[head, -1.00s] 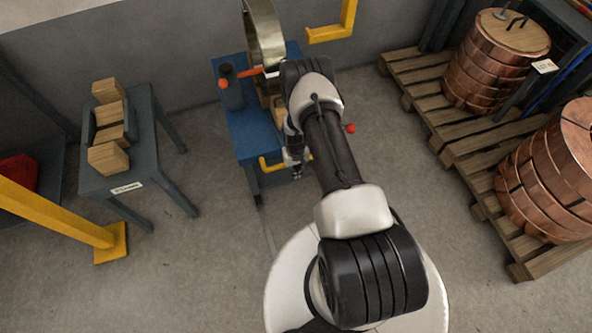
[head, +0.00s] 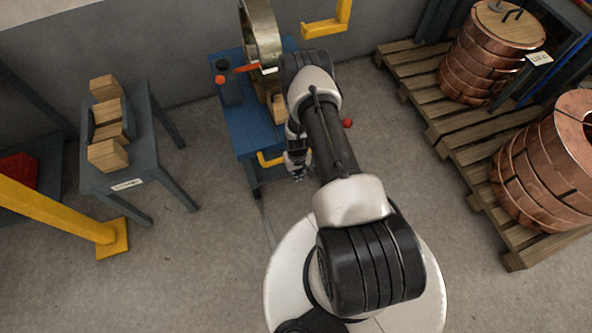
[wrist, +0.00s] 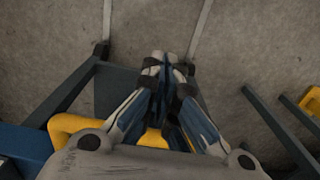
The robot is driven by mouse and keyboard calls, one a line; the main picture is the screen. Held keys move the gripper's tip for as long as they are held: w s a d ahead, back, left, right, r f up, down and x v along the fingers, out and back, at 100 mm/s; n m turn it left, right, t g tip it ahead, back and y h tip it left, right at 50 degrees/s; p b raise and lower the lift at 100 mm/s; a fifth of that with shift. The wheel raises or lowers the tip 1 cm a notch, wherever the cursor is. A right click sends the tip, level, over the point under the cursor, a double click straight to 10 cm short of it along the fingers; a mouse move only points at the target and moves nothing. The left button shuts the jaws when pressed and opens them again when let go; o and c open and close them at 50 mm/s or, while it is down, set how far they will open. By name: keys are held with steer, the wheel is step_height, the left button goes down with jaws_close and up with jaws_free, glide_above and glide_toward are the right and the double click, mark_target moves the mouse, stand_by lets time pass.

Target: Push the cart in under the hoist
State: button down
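The blue cart (head: 256,136) stands near the back wall. It carries a large brass-coloured ring (head: 262,35), and a yellow handle (head: 268,160) sits on its near end. The handle also shows in the wrist view (wrist: 72,124), passing behind the gripper's linkages. My gripper (head: 298,176) is just right of the handle in the head view. In the wrist view (wrist: 166,62) its fingertips are together, with nothing visible between them. I cannot tell whether it touches the handle. A yellow angled arm (head: 326,27), perhaps the hoist's hook, hangs right of the ring. My arm hides part of the cart.
A grey table with wooden blocks (head: 127,182) stands left of the cart. A yellow post with a foot plate (head: 113,240) is in front of it. Wooden pallets (head: 430,103) with copper coils (head: 487,62) line the right. The floor between is clear.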

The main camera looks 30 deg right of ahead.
step_height(320, 180, up, 12)
steer(key=p, duration=0.7)
steer(key=shift+p, duration=0.35)
steer(key=shift+f, duration=0.1)
